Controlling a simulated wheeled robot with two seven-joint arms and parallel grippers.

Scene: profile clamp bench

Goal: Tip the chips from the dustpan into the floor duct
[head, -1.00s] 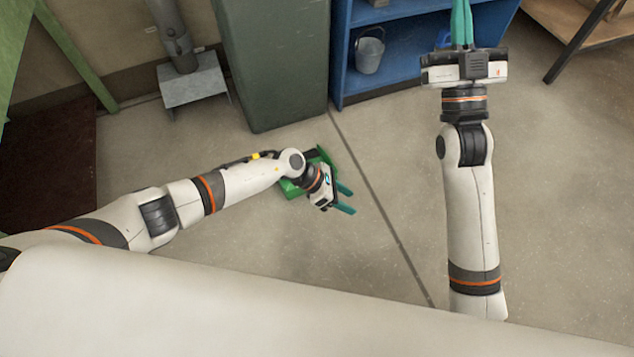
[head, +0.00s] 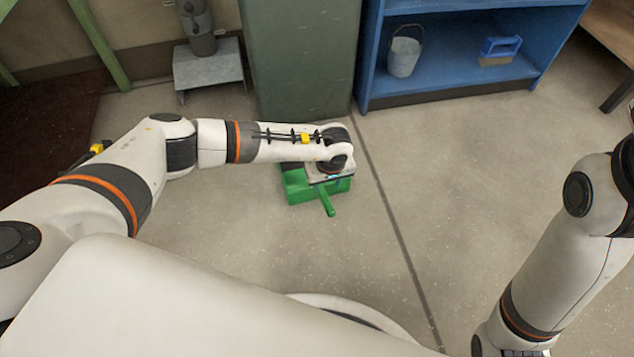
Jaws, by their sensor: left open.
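The green dustpan (head: 298,190) lies on the floor in the middle of the head view, with its handle (head: 327,203) pointing toward me. My left gripper (head: 330,181) is open and points down over the dustpan, at the root of the handle. The wrist hides much of the gripper and the back of the pan, so I cannot tell whether the fingers touch it. I see no chips; the pan's inside is mostly covered. The grey metal floor duct (head: 207,68), with a pipe rising from it, stands by the wall at the back left. My right gripper is beyond the right edge.
A tall dark green cabinet (head: 298,60) stands behind the dustpan, right of the duct. The floor right of the dustpan is clear.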

